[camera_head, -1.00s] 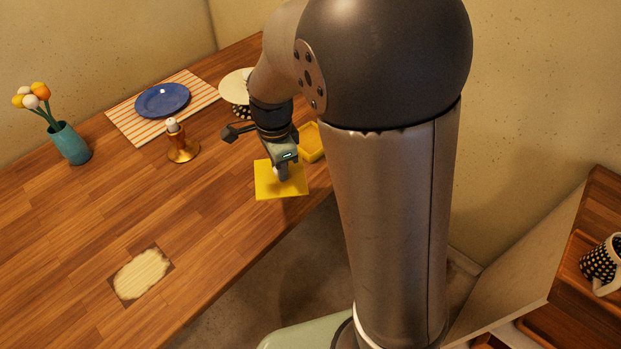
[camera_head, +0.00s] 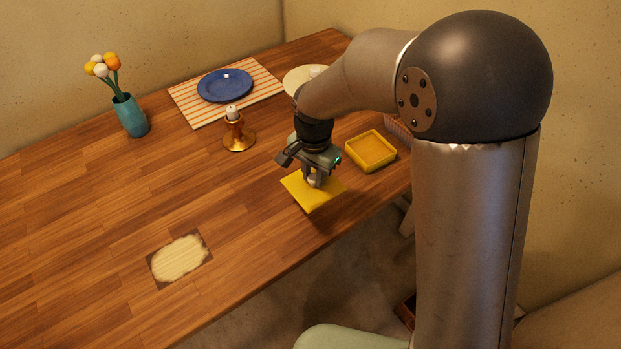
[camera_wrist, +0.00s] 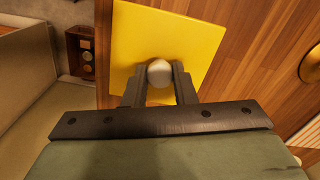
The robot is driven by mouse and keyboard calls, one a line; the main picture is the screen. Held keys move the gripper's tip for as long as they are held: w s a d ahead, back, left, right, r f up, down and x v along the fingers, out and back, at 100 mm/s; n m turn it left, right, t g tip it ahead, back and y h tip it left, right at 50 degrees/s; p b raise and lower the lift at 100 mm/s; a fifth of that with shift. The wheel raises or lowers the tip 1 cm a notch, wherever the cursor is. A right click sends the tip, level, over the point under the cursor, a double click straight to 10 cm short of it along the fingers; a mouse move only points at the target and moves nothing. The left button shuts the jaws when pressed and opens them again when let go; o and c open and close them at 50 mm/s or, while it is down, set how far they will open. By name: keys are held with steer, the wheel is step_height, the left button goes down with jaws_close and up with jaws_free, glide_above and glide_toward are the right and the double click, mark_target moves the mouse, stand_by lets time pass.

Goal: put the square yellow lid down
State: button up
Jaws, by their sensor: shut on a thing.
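The square yellow lid (camera_head: 313,193) is in my gripper (camera_head: 314,181), near the front edge of the wooden table. In the wrist view the lid (camera_wrist: 175,45) lies flat beyond the fingers, and my gripper (camera_wrist: 159,80) is shut on its round pale knob (camera_wrist: 159,72). In the head view the lid looks raised a little above the table, but the gap under it is hard to judge. An open square yellow box (camera_head: 371,151) stands on the table to the right of the lid.
A brass candle holder (camera_head: 239,136) stands behind and left of the lid. Further back are a blue plate (camera_head: 226,86) on a striped mat (camera_head: 190,105), a cream round thing (camera_head: 300,78) and a teal vase (camera_head: 131,117). The table (camera_head: 110,215) is clear at left, apart from a pale worn patch (camera_head: 179,260).

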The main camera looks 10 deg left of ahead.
mark_target(310, 182)
steer(key=w+f, duration=0.1)
steer(key=w+a+f, duration=0.1)
steer(key=f, duration=0.2)
steer(key=shift+w+a, duration=0.3)
steer(key=shift+w, duration=0.1)
steer(key=shift+f, duration=1.4)
steer(key=shift+f, duration=0.1)
steer(key=o, duration=1)
step_height(310, 182, up, 12)
steer(key=shift+r, duration=0.1)
